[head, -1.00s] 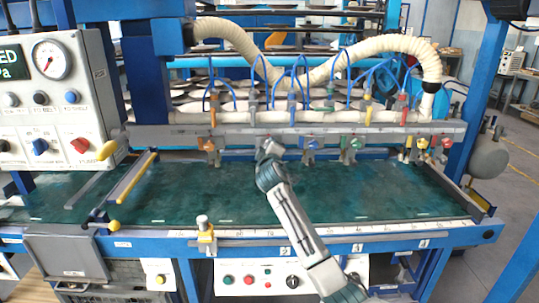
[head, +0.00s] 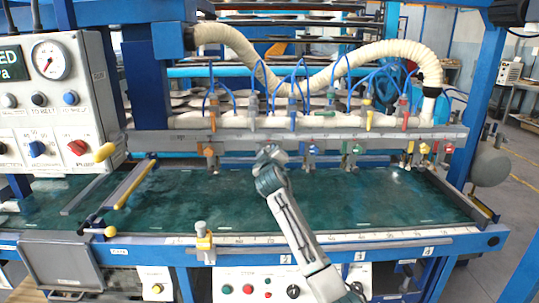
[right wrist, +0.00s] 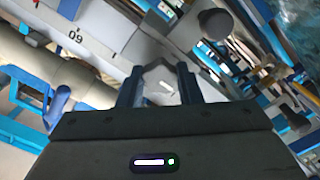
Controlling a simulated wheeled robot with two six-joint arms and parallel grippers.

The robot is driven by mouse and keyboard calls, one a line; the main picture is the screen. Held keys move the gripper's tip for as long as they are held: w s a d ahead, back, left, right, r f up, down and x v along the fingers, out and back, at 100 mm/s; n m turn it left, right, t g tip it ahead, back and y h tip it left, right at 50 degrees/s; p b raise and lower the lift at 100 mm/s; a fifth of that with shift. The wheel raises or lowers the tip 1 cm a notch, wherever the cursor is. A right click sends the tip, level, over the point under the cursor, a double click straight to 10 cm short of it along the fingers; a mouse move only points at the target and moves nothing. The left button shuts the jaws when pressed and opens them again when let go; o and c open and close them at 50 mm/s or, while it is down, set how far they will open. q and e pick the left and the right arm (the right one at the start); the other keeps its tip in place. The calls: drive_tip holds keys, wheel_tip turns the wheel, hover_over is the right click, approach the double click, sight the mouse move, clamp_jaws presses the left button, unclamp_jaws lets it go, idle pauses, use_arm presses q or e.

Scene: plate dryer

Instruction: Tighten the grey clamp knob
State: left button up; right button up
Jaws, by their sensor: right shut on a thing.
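A row of coloured clamp knobs hangs under the long grey bar (head: 400,134). My left gripper is not in view.
The green dryer bed (head: 375,200) below the bar is clear. The control panel (head: 50,95) is at far left. Hoses run above the bar.

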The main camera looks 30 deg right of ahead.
drive_tip(key=shift+f, duration=0.15)
drive_tip(key=o, duration=1)
drive_tip(key=shift+c, duration=0.2)
use_arm(q)
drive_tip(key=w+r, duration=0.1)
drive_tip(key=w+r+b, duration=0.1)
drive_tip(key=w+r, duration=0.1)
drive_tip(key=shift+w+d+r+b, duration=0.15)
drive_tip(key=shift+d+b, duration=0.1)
drive_tip(key=shift+b, duration=0.05)
use_arm(e)
drive_tip(key=v, duration=1.1)
drive_tip(key=shift+d, duration=0.1)
